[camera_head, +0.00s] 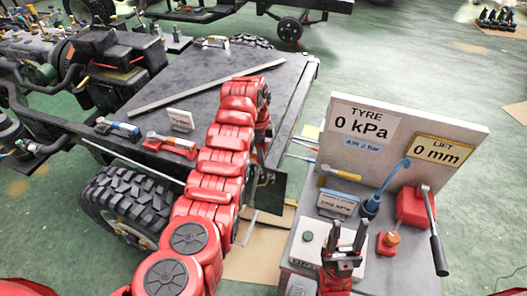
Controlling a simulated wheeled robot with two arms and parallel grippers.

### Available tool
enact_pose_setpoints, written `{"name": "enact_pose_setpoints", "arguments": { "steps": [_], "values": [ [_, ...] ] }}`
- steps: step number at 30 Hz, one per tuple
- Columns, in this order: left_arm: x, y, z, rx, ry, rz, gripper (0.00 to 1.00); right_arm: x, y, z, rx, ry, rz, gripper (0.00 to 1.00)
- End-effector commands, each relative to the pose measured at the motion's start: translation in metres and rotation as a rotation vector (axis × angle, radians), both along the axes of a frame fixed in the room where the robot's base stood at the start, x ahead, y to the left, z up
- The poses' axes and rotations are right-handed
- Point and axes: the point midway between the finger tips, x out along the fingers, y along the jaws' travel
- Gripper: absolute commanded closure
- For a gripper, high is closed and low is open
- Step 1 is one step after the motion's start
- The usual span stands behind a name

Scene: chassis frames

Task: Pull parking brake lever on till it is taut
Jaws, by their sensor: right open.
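I cannot tell for sure which part is the parking brake lever. A lever-like piece with a red handle (171,146) lies low on the chassis deck (190,84), below a small white sign (180,120) too small to read. A similar blue-handled piece (118,129) lies to its left. My left arm (220,160) reaches up across the deck's right part and bends down at its far end; its gripper is hidden. My right gripper (346,240) is open and empty, fingers upward, in front of the bench at the lower right.
The bench panel (365,130) reads "TYRE 0 kPa" and "LIFT 0 mm". On the bench are a red jack (411,205) with a black-gripped handle (439,255), a green-button box (309,236) and a yellow-handled tool (339,172). A tyre (128,202) stands left.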

Motion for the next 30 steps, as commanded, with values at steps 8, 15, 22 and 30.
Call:
{"name": "enact_pose_setpoints", "arguments": {
  "steps": [8,15,22,30],
  "values": [
    [0.002,0.000,0.007,-0.002,-0.005,0.000,0.33,0.000,0.000,-0.005,0.000,0.000,0.000,0.50],
    [0.002,0.007,0.053,-0.002,-0.009,0.002,0.33,0.000,0.000,-0.028,0.000,0.000,0.000,0.50],
    [-0.001,0.011,0.107,-0.002,-0.003,-0.001,0.33,0.000,0.000,-0.030,0.000,0.000,0.000,0.50],
    [-0.001,0.019,0.148,-0.001,-0.003,0.001,0.33,0.000,0.000,-0.040,0.000,0.000,0.000,0.50]
  ]
}}
